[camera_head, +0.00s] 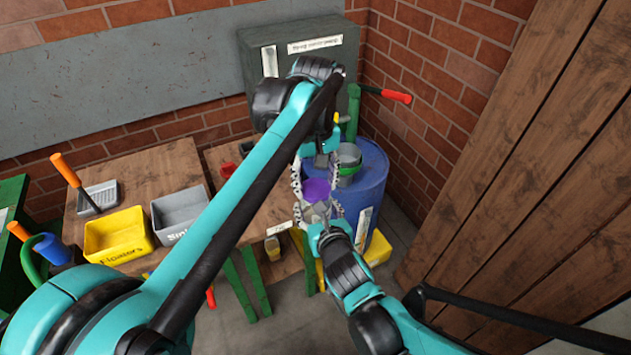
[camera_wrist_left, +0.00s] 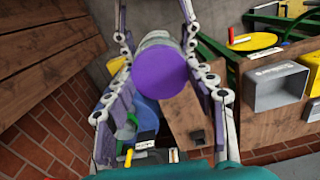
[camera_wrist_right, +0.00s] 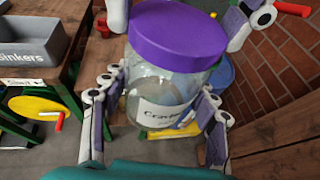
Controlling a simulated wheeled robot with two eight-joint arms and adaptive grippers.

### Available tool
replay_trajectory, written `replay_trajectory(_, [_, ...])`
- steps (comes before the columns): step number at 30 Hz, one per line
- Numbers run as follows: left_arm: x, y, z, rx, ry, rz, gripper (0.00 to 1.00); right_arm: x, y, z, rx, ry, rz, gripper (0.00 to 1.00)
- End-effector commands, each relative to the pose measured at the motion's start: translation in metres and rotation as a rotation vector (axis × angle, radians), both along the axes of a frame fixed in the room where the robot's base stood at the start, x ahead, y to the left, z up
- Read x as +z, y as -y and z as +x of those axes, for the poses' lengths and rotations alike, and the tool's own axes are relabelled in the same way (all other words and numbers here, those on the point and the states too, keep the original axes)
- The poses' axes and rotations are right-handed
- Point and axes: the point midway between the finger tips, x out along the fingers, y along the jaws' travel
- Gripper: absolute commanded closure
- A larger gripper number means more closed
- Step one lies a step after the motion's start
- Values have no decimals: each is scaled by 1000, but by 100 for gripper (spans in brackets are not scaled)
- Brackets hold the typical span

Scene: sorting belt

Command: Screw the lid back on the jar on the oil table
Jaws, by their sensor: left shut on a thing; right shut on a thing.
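A clear jar (camera_wrist_right: 158,85) with a pale label is held in the air by my right gripper (camera_wrist_right: 155,112), whose fingers are around its body. The purple lid (camera_wrist_right: 178,32) covers the jar's top, with no clear gap showing; I cannot tell whether it is threaded on. My left gripper (camera_wrist_left: 158,82) comes from above, its fingers shut on the sides of the lid (camera_wrist_left: 160,82). In the head view the lid (camera_head: 316,189) shows between the left gripper (camera_head: 315,178) and the right gripper (camera_head: 318,211). The jar's body is largely hidden there.
A blue drum (camera_head: 368,185) with grey and green buckets stands behind the jar. A wooden table (camera_head: 185,168) to the left bears a yellow bin (camera_head: 118,235) and a grey bin (camera_head: 180,213). A brick wall and wooden boards (camera_head: 510,150) close the right side.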

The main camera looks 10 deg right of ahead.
Motion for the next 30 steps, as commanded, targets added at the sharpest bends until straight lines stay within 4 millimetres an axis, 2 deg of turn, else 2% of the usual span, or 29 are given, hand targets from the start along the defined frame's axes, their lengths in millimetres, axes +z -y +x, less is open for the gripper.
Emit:
replay_trajectory(9, [-1,0,0,-632,0,0,79,1,0,1,1,3,0,100])
replay_trajectory(10, [-1,0,0,-674,0,0,79,1,0,1,1,3,0,100])
replay_trajectory(14, [-1,0,1,-659,0,0,79,1,0,1,1,4,0,100])
replay_trajectory(15, [-1,0,1,-658,0,0,40,1,0,1,1,4,0,100])
replay_trajectory(17, [-1,0,1,-658,0,0,24,1,0,1,1,4,0,100])
replay_trajectory(18, [-1,0,0,-658,0,-1,21,1,0,0,1,3,0,100])
replay_trajectory(26, [-1,0,0,-657,0,-1,21,1,0,0,1,2,1,100])
replay_trajectory(30, [6,0,0,-657,0,-1,21,1,0,0,1,2,1,100])
